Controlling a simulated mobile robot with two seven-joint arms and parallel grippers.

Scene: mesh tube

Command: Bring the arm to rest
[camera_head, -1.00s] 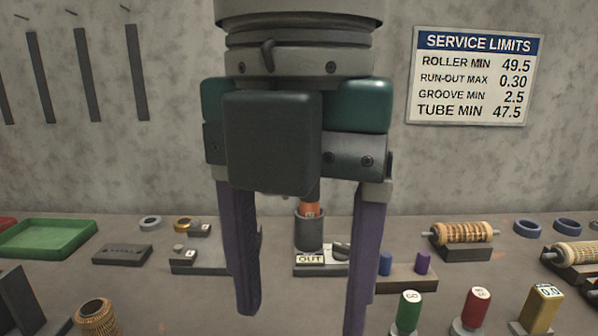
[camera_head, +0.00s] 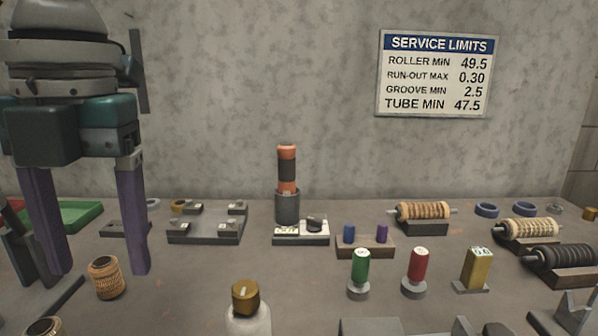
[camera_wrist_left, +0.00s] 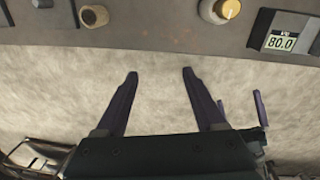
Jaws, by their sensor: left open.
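My left gripper (camera_head: 98,268) hangs at the left side of the head view, its two purple fingers pointing down and spread apart with nothing between them. In the left wrist view the same fingers (camera_wrist_left: 160,74) stand apart over bare pale surface. My right gripper does not show in the head view.
An orange-and-black tube (camera_head: 287,169) stands upright in a dark holder (camera_head: 287,208) at the bench's middle. Green, red and yellow gauges stand front right. Rollers on cradles (camera_head: 424,212) lie at the right. A brass-capped bottle (camera_head: 246,300) stands in front. A green tray (camera_head: 80,215) is at far left.

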